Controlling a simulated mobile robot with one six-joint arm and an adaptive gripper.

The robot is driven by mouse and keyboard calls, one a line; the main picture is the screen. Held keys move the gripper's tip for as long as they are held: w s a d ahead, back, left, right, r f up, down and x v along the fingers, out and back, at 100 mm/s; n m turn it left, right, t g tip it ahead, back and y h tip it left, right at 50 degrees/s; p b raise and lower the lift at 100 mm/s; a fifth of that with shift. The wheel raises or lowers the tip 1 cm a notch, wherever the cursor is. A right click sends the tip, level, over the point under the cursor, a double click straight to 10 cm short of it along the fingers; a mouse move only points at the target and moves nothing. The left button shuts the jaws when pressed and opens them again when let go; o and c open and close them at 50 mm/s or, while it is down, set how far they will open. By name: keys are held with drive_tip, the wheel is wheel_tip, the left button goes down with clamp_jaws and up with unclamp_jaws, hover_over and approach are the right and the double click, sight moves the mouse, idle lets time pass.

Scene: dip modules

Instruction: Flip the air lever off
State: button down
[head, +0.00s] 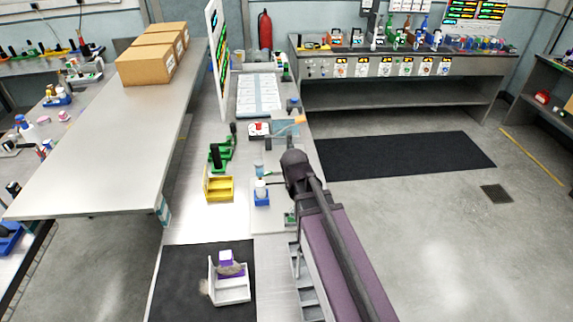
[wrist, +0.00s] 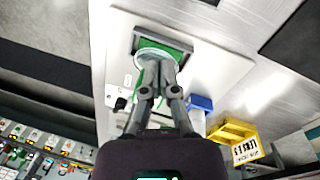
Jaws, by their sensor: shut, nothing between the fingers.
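My gripper (wrist: 166,72) shows in the wrist view with its two fingertips together and nothing held. The tips are in front of a green part in a dark rectangular frame (wrist: 134,42) on a pale panel (wrist: 215,68). A pale round rim lies right behind the tips, and a green strip shows beside the fingers. I cannot tell which part is the air lever, or whether the tips touch it. In the head view a small green part (head: 290,217) sits left of my arm. My fingers cannot be made out there.
A blue holder (wrist: 200,103) and a labelled yellow bin (wrist: 235,130) stand close by; the head view also shows the blue holder (head: 262,198) and yellow bin (head: 218,195). A small black knob (wrist: 119,103) is left of my fingers. A white tray (head: 232,292) stands on the black mat.

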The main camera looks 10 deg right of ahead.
drive_tip(key=w+a+r+n+h, duration=0.4)
drive_tip(key=w+a+n, duration=0.2)
drive_tip(key=w+n, duration=0.2)
drive_tip(key=w+a+r+n+t+h, duration=0.1)
drive_tip(key=w+a+r+n+h, duration=0.3)
drive_tip(key=w+a+n, duration=0.3)
drive_tip(key=shift+w+n+h+p, duration=0.3)
drive_tip(key=shift+w+n+p, duration=0.05)
drive_tip(key=shift+n, duration=0.05)
drive_tip(key=shift+f, duration=0.2)
drive_tip(key=w+d+f+b, duration=0.1)
drive_tip(key=d+f+b, duration=0.4)
drive_tip(key=d, duration=0.6)
drive_tip(key=shift+d+f+b, duration=0.15)
drive_tip(key=shift+d+b, duration=0.1)
drive_tip(key=shift+b, duration=0.05)
drive_tip(key=shift+w, duration=0.1)
